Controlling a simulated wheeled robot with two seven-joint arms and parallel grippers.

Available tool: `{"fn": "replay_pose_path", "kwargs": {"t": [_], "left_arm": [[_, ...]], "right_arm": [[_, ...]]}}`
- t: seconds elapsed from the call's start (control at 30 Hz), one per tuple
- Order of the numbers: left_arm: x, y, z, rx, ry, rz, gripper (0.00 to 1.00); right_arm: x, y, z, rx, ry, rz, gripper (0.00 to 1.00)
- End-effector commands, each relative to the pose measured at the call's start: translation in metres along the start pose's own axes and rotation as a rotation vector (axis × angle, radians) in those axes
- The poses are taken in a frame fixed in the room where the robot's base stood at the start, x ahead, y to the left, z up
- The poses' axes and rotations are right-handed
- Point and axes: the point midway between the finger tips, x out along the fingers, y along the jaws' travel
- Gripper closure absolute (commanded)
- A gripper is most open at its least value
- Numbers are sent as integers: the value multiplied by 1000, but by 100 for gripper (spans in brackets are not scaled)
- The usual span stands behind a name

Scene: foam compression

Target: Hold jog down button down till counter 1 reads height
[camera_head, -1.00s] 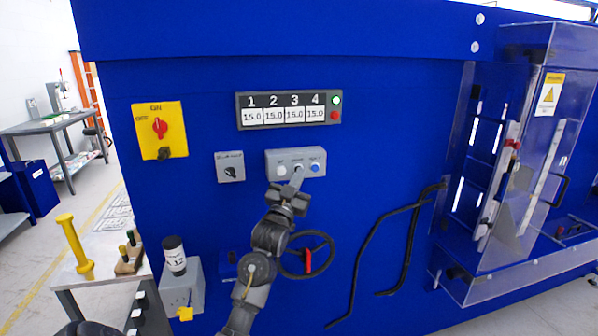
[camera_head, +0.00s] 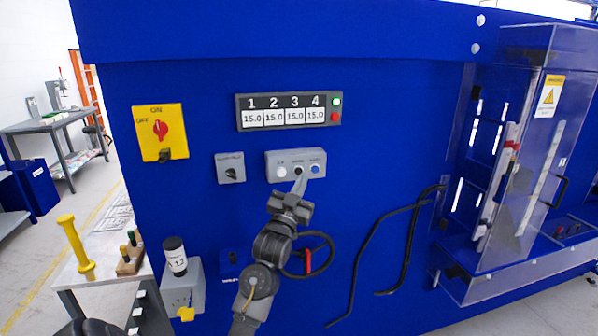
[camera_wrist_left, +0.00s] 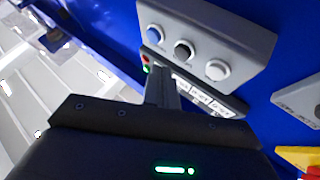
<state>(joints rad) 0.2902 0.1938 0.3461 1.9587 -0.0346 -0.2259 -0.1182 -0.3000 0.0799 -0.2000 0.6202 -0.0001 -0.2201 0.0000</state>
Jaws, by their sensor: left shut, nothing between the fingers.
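The grey button box (camera_head: 295,156) is on the blue machine front, with a white button (camera_head: 282,170), a dark middle button and a blue button (camera_head: 316,169). Its labels are too small to read surely. The box also shows in the left wrist view, with the dark button (camera_wrist_left: 183,49) between the other two. My left gripper (camera_head: 300,178) is shut and empty, its tips in front of the box near the middle button. Contact cannot be told. Counter 1 (camera_head: 252,118) on the display reads 15.0, like the other counters. My right gripper is not in view.
A yellow panel with a red rotary switch (camera_head: 160,129) and a small grey selector box (camera_head: 230,168) are to the left. Bent black bars (camera_head: 362,260) and a clear guard (camera_head: 520,130) are to the right.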

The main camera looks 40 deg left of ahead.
Motion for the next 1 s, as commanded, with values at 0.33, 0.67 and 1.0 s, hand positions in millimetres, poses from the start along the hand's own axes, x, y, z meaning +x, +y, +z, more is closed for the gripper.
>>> {"fn": "replay_pose_path", "kwargs": {"t": [0.33, 0.67, 1.0], "left_arm": [[-22, 16, -17, 0, 0, 0, 100], [-25, 18, -18, 1, 0, 0, 100], [-24, 18, -18, -2, 0, 0, 100]], "right_arm": [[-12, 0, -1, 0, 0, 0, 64], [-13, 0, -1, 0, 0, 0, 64], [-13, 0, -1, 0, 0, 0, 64]]}}
